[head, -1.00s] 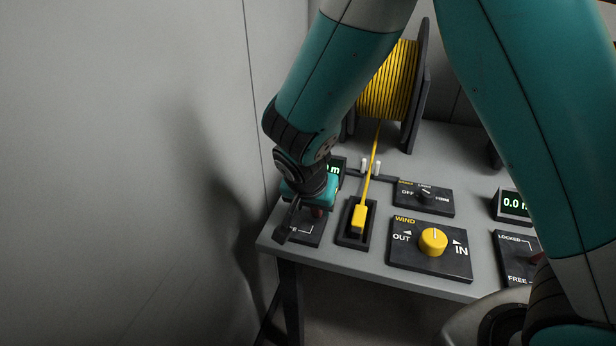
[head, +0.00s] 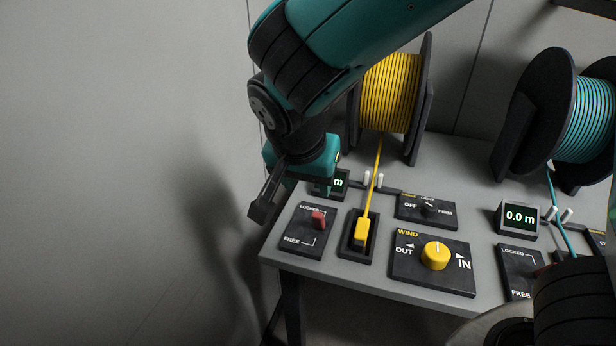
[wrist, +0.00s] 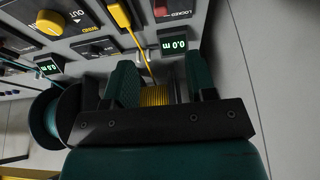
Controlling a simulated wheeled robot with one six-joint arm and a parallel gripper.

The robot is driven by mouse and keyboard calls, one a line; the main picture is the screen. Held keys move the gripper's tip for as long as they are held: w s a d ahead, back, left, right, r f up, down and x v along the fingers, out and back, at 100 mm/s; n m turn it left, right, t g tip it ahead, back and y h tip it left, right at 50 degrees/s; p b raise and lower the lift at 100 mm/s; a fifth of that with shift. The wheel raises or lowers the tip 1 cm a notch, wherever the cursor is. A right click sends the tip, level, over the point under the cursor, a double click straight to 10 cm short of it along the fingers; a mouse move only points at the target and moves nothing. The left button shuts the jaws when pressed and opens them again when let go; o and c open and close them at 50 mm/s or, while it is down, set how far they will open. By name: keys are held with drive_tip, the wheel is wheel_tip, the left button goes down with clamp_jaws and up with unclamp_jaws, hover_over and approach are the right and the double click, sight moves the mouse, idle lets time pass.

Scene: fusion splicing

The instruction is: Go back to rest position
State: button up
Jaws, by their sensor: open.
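My gripper (head: 292,192) is open and empty, raised above the left end of the grey bench. In the wrist view its two fingers (wrist: 160,66) stand apart with nothing between them. Below it in the head view is the black LOCKED/FREE panel with its red switch (head: 318,219) near the LOCKED end. The gripper is clear of the switch. The switch also shows at the top of the wrist view (wrist: 160,11).
A yellow cable spool (head: 390,92) stands behind my arm, its cable running to a yellow plug (head: 361,233). A yellow WIND knob (head: 435,255), a 0.0 m display (head: 520,217) and a cyan cable spool (head: 590,120) are to the right. A bare wall (head: 110,150) fills the left.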

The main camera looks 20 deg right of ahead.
drive_tip(key=s+r+n+g+y+p, duration=0.1)
drive_tip(key=s+r+n+y+p, duration=0.1)
drive_tip(key=s+n, duration=0.5)
drive_tip(key=s+d+r+n+g+y+p, duration=0.1)
drive_tip(key=s+r+n+g+y+p, duration=0.1)
drive_tip(key=s+r+n+y, duration=0.2)
drive_tip(key=s+r+n, duration=0.3)
drive_tip(key=s, duration=0.2)
drive_tip(key=shift+s+d+r+g+y, duration=0.2)
drive_tip(key=shift+s+r+g+y, duration=0.1)
drive_tip(key=shift+y, duration=0.1)
drive_tip(key=shift+w, duration=0.1)
idle(0.8)
